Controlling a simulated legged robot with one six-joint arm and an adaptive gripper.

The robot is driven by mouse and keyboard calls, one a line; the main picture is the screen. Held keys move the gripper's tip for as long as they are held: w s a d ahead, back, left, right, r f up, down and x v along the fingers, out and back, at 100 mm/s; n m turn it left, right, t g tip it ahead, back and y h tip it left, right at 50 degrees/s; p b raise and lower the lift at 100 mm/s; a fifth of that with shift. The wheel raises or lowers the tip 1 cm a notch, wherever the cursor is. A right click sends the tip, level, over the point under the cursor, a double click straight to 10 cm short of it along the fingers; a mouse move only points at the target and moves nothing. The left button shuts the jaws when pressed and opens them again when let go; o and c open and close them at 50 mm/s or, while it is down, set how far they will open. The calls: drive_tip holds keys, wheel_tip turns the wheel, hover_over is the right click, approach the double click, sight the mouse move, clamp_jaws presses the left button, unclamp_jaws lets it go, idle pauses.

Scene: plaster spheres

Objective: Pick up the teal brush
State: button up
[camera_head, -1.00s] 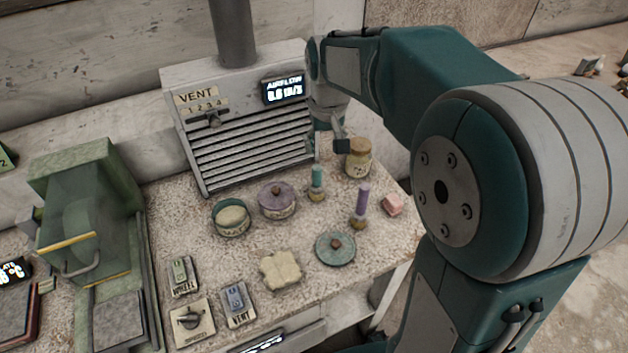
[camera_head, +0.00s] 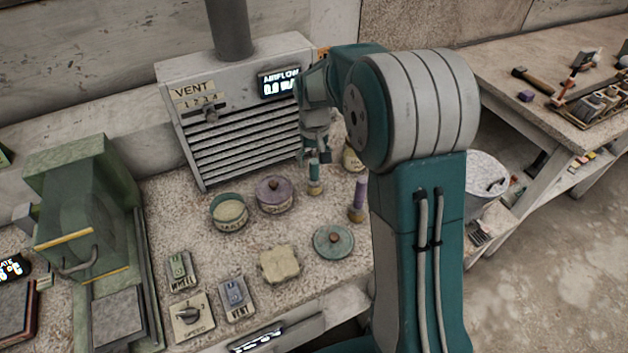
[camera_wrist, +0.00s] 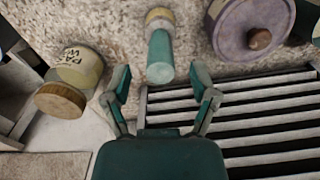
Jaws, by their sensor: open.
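The teal brush (camera_head: 314,173) stands upright on the speckled worktop in front of the vent unit. In the wrist view the brush (camera_wrist: 159,50) shows its teal handle toward me and its pale collar farther off. My gripper (camera_wrist: 161,78) is open and empty, with one finger on each side of the line to the handle's end. The handle end lies near the fingertips; I cannot tell how deep it is between them. In the head view my gripper (camera_head: 314,150) is just above the brush.
The slatted vent unit (camera_head: 240,145) stands close behind. A jar (camera_wrist: 75,70) is left of the gripper in the wrist view, a purple lidded pot (camera_wrist: 240,25) right. A purple brush (camera_head: 358,195), a teal lid (camera_head: 333,242) and a teal-rimmed bowl (camera_head: 229,213) are nearby.

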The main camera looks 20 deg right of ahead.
sight(314, 170)
drive_tip(key=f, duration=0.4)
drive_tip(key=shift+s+a+f, duration=0.1)
drive_tip(key=shift+s+f, duration=0.1)
drive_tip(key=shift+f, duration=0.05)
clamp_jaws()
drive_tip(key=shift+r, duration=0.1)
drive_tip(key=shift+r, duration=0.3)
wheel_tip(314, 170, up, 2)
drive_tip(key=shift+r, duration=0.1)
drive_tip(key=s+r, duration=1)
drive_tip(key=s, duration=0.4)
